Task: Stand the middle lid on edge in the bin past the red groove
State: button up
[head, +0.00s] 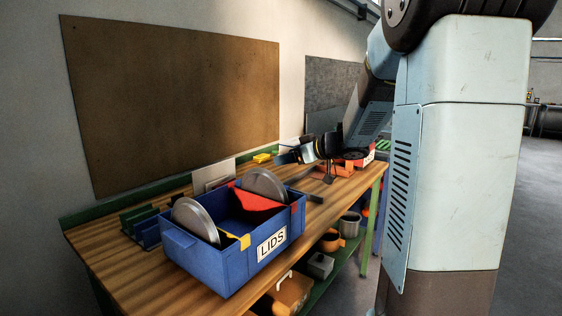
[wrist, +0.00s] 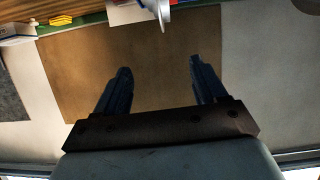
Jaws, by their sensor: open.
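A blue bin (head: 205,262) labelled LIDS stands on the wooden bench in the head view. Two grey round lids stand on edge in it: one at the left end (head: 196,220), one further right (head: 265,184), beside the red piece (head: 258,202). A yellow piece (head: 243,241) marks the near wall between them. I cannot tell which lid is the middle one.
A brown board (head: 170,105) hangs on the wall behind. A green rack (head: 140,218) stands left of the bin; a white panel (head: 213,174) leans behind it. An orange-red box (head: 355,161) is at the bench's right end. Pots (head: 349,224) stand on the lower shelf.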

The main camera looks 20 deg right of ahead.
jog(key=s+d+r+m+t+h, duration=0.2)
jog(key=s+d+r+m+h, duration=0.5)
jog(key=s+r+h, duration=0.4)
jog(key=s+a+f+g+y, duration=0.1)
jog(key=s+a+f+g, duration=0.2)
jog(key=s, duration=0.8)
jog(key=s+a+f+g+y, duration=0.2)
jog(key=s+a+f+g, duration=0.2)
jog(key=s+a+f, duration=0.4)
jog(key=s+f, duration=0.1)
jog(key=s, duration=0.2)
jog(key=shift+a+m+g, duration=0.2)
jog(key=shift+m+g, duration=0.1)
